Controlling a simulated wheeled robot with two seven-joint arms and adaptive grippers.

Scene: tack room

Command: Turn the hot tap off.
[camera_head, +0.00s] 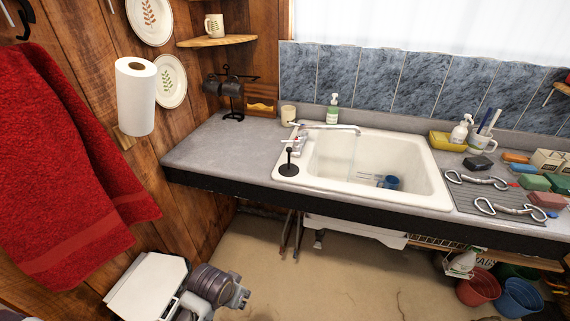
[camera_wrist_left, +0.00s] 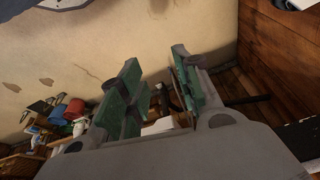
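The tap's chrome spout (camera_head: 330,127) reaches over the white sink (camera_head: 433,180) from its left rim. Small tap handles (camera_head: 297,141) sit at the spout's base; I cannot tell which one is hot. A faint, pale stream seems to fall from the spout's end into the basin. My left gripper (camera_head: 240,295) is low at the bottom left of the head view, well below the counter and far from the tap. In the left wrist view its green-padded fingers (camera_wrist_left: 157,88) stand apart with nothing between them. My right gripper is not in view.
A black upright item (camera_head: 288,165) stands on the sink's left rim near the handles. A blue cup (camera_head: 391,183) is in the basin. A red towel (camera_head: 65,160) and paper roll (camera_head: 136,97) hang on the left wall.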

